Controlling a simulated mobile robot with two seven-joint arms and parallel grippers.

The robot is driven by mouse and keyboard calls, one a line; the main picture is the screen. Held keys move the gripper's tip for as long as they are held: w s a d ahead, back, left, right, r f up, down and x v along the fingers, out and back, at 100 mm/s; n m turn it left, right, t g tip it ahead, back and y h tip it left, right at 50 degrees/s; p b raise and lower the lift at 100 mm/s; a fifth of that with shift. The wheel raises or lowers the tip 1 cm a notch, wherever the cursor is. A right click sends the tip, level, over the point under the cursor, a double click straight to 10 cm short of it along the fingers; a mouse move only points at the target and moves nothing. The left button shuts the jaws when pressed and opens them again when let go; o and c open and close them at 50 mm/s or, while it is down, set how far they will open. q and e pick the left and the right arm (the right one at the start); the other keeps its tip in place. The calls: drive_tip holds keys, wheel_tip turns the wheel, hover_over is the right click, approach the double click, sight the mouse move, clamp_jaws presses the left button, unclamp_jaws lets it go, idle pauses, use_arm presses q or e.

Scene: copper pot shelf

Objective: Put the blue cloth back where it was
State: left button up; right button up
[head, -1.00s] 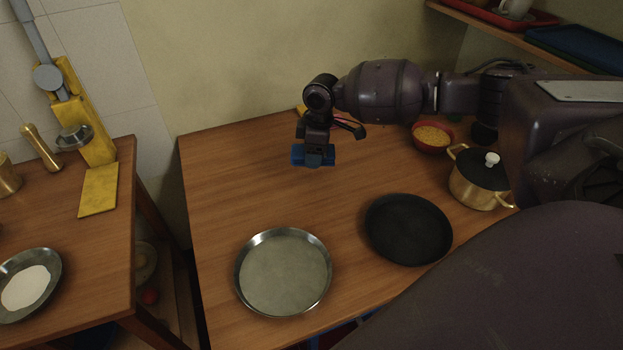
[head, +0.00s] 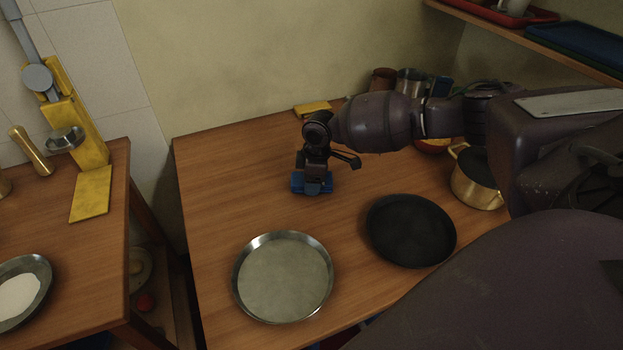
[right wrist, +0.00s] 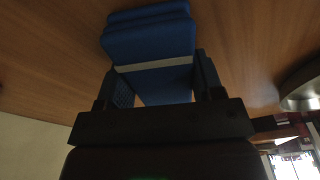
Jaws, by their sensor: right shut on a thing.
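The blue cloth (head: 326,182) is a small folded block with a pale stripe. It is at the middle of the wooden table, behind the steel pan. My right gripper (head: 313,186) points down and is shut on it. In the right wrist view the cloth (right wrist: 150,45) sits between the two fingers (right wrist: 160,85), with its far end over bare wood. I cannot tell whether its underside touches the table. My left gripper is not in view.
A round steel pan (head: 283,278) and a black pan (head: 411,231) stand in front. A brass pot (head: 474,186) is at the right. A yellow block (head: 312,108) and several cups (head: 410,80) are at the back. The table's left part (head: 225,175) is clear.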

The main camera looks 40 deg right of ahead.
drive_tip(key=shift+f, duration=0.1)
drive_tip(key=o, duration=1)
drive_tip(key=r, duration=0.2)
drive_tip(key=r+p, duration=0.1)
drive_tip(key=r, duration=0.4)
drive_tip(key=shift+s+d+r+p, duration=0.2)
drive_tip(key=shift+d+r+p, duration=0.1)
drive_tip(key=shift+d+r, duration=0.1)
drive_tip(key=r, duration=0.4)
drive_tip(key=shift+s+d+r+p, duration=0.2)
drive_tip(key=shift+p, duration=0.15)
